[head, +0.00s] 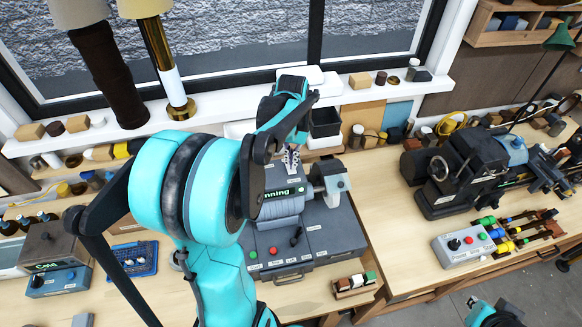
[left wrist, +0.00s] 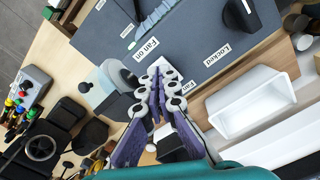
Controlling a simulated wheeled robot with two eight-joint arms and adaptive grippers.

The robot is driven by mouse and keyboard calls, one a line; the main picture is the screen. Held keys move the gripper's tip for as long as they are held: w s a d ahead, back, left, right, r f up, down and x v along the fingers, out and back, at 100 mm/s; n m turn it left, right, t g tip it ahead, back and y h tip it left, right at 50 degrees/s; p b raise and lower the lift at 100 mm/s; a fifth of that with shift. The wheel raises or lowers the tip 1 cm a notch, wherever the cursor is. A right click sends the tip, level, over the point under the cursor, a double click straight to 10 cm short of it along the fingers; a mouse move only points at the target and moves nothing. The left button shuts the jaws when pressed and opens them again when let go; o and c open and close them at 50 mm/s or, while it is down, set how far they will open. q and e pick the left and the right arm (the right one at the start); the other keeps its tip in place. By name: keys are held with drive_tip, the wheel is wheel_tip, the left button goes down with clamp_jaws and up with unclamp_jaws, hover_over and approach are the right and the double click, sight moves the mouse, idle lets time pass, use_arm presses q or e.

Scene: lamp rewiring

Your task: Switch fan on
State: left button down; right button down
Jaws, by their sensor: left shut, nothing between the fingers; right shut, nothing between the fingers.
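A grey machine (head: 340,235) stands on the bench in the middle of the head view. Part of a green display on it reads "nning". The left wrist view shows its grey top (left wrist: 180,25) with labels "Fan on" (left wrist: 146,48), "Locked" (left wrist: 217,55) and a partly covered "Fan" (left wrist: 189,85). My left gripper (head: 291,158) points down at the machine's back part. It is shut and empty, and its fingertips (left wrist: 160,80) are over a small white piece beside the "Fan" label. Contact cannot be told, and the fingertips hide the fan switch, if it is there.
A black knob (left wrist: 243,15) stands near the "Locked" label. A white bin (left wrist: 250,100) and a black bin (head: 325,122) are close behind the machine. A grey-white round part (head: 330,178) sticks up right of my gripper. A dark lathe-like machine (head: 465,170) stands farther right.

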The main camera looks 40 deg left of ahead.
use_arm(q)
drive_tip(key=shift+f+b, duration=0.85)
drive_tip(key=shift+f, duration=0.15)
idle(0.6)
drive_tip(key=shift+r+p, duration=2.45)
drive_tip(key=shift+r, duration=1.1)
drive_tip(key=shift+f, duration=0.1)
